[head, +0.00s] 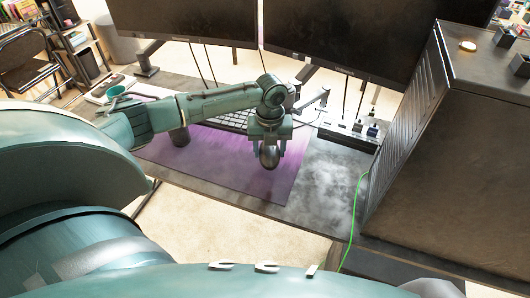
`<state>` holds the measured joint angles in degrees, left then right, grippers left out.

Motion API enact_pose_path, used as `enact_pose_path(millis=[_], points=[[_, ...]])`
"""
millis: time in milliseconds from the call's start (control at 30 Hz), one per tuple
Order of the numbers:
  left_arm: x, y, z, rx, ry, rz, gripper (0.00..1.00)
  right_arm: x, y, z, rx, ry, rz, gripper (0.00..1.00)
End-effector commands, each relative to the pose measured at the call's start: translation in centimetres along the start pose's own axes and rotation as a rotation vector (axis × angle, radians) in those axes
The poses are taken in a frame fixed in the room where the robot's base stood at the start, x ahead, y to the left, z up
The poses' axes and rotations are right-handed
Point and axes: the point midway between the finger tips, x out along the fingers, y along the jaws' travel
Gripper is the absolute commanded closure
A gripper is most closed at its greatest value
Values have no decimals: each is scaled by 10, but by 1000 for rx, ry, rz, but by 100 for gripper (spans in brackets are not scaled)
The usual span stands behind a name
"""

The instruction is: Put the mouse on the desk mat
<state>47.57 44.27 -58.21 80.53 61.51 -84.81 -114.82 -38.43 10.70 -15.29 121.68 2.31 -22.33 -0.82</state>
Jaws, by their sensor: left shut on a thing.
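The desk mat (222,172) is purple and dark and lies flat on the grey desk, under my left arm. My left gripper (269,155) points down over the right part of the mat. It is shut on the mouse (269,158), a dark rounded thing that shows between the fingers. Most of the mouse is hidden by the fingers. I cannot tell whether it touches the mat or is held just above it. My right gripper is not in view.
A keyboard (234,120) lies behind my gripper. Two dark monitors (335,35) stand at the back. A power strip (348,132) with plugs is to the right, beside a large dark case (450,150). A green cable (354,215) hangs over the desk edge. The mat's front is clear.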

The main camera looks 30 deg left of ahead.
Motion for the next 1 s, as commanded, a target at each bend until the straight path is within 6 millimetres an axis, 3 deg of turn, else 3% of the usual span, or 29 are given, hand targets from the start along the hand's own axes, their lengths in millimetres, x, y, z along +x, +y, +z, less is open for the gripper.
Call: enact_pose_path(millis=[400,767,800,1000], points=[[43,0,0,1,0,0,71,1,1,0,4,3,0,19],[48,0,0,1,-1,0,71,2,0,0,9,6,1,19],[47,0,0,1,-1,0,43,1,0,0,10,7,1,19],[47,0,0,1,-1,0,27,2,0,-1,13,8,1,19]])
